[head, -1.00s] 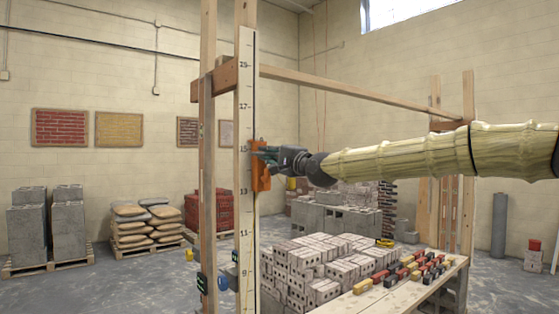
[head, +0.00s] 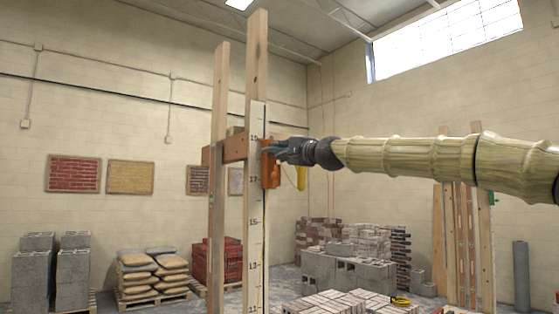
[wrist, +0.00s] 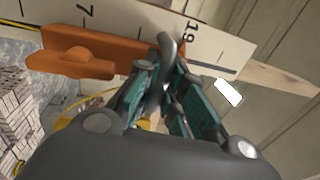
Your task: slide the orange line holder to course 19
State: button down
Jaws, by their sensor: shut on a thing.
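The orange line holder (head: 269,168) sits against the right edge of the numbered pole (head: 257,215). Its top is about level with the 19 mark and its lower end is just below the 17 mark. In the wrist view the holder (wrist: 65,48) lies along the marked face, with its right end near the 19. My gripper (head: 279,152) reaches in from the right and is shut on the holder's upper part. In the wrist view my gripper's fingers (wrist: 168,88) partly hide that end, so exact alignment with 19 cannot be told.
A yellow thing (head: 301,178) hangs just below my gripper. Brick stacks (head: 330,303) stand low to the right. The pole above the holder is clear.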

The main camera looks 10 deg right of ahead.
jog(key=shift+r, duration=0.35)
jog(key=c, duration=1.5)
grip_release()
jog(key=shift+f, duration=0.1)
jog(key=v, duration=1.2)
jog(key=shift+d, duration=0.1)
